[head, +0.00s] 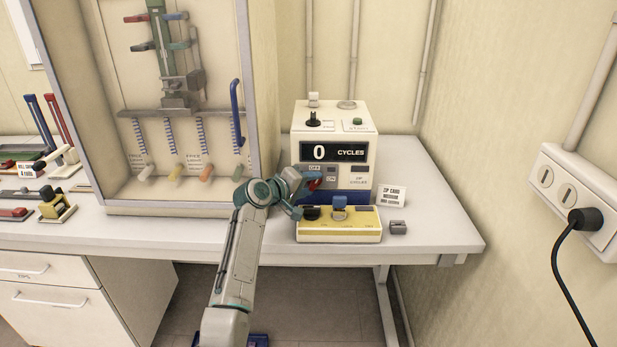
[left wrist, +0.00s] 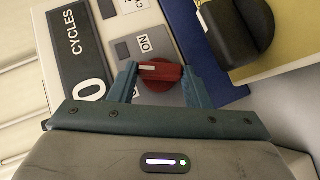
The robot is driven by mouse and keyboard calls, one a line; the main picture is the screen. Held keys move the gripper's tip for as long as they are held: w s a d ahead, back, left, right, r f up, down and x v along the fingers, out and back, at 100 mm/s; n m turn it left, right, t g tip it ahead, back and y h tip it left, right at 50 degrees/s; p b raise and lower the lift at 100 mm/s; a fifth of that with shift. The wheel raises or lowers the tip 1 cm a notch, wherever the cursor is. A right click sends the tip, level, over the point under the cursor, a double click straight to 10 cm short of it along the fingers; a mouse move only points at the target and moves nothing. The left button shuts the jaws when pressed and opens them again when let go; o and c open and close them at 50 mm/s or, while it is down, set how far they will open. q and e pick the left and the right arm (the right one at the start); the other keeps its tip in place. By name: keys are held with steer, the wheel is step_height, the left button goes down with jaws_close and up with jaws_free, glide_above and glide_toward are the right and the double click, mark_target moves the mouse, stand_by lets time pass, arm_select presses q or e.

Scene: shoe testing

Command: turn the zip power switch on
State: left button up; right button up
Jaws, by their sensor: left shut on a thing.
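The red power switch knob (left wrist: 163,72), with a pale line on its handle, sits on the front of the zip test machine (head: 334,133). It shows partly in the head view (head: 315,184), behind my gripper. My left gripper (head: 304,184) is shut on the knob. In the left wrist view its two teal fingers (left wrist: 159,78) stand on either side of the handle. A grey ON label (left wrist: 146,43) is beside the knob. The machine's display (head: 333,152) reads 0 CYCLES. My right gripper is not in view.
A yellow box (head: 340,232) with black and blue knobs stands in front of the machine. A zip card (head: 391,196) and small grey block (head: 397,227) are to the right. A tall cabinet (head: 180,195) stands close on the left. The table's right end is clear.

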arm_select(q)
steer(key=shift+r+m+y+p, duration=0.2)
steer(key=shift+m+y+p, duration=0.25)
steer(key=shift+p, duration=0.5)
steer(key=shift+f+g+y+p, duration=0.1)
steer(key=shift+g+y+p, duration=0.15)
steer(key=shift+g+p, duration=0.05)
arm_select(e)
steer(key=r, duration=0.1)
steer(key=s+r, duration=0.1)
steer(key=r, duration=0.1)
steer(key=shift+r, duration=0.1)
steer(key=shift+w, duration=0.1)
arm_select(q)
steer(key=o, duration=1)
steer(key=shift+b+v, duration=1.1)
steer(key=shift+v, duration=4.3)
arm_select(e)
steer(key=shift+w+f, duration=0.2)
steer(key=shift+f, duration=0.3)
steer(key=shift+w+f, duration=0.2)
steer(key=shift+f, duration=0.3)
